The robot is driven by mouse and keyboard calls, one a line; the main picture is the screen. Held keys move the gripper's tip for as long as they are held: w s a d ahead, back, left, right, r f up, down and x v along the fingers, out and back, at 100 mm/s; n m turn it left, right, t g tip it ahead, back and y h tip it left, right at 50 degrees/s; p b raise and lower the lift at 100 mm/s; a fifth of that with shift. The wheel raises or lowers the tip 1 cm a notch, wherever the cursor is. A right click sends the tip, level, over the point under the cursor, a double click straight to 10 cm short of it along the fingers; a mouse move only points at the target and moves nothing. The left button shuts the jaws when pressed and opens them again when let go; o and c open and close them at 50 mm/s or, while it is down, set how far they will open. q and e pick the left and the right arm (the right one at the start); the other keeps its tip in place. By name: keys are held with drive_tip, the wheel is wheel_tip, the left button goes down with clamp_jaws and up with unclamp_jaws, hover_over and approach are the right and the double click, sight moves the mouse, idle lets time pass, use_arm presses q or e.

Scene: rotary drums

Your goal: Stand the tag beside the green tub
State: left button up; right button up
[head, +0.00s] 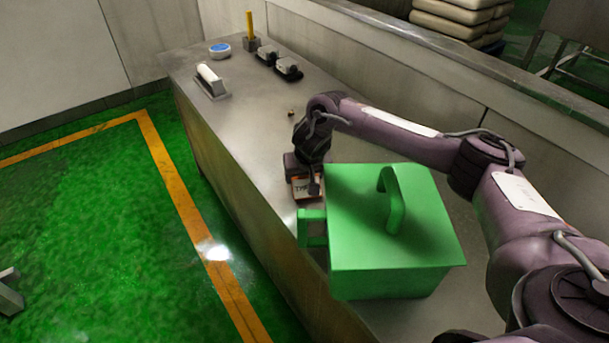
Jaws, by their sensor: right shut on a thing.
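The green tub (375,270) stands on the near end of the metal counter, with a lid and an arched handle on top. My right gripper (305,186) is just beyond the tub's far left corner, pointing down at the counter. It is shut on the tag (304,189), a small orange and white piece with dark lettering. The tag is close to the tub; I cannot tell whether it touches the tub or the counter. The gripper hides part of the tag. My left gripper is not in view.
Farther along the metal counter (245,125) are a white-handled tool (209,78), a blue and white round container (220,49), a yellow stick in a block (250,30) and two dark devices (288,68). A small brown bit (291,113) lies mid-counter. The counter's middle is mostly clear.

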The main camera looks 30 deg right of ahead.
drive_tip(key=shift+f, duration=0.2)
drive_tip(key=shift+f, duration=0.1)
drive_tip(key=o, duration=0.9)
drive_tip(key=shift+o, duration=0.2)
drive_tip(key=v, duration=0.7)
drive_tip(key=shift+s+r, duration=0.15)
drive_tip(key=shift+r, duration=0.25)
drive_tip(key=shift+p+v, duration=1.45)
drive_tip(key=shift+v, duration=0.85)
drive_tip(key=shift+f, duration=0.1)
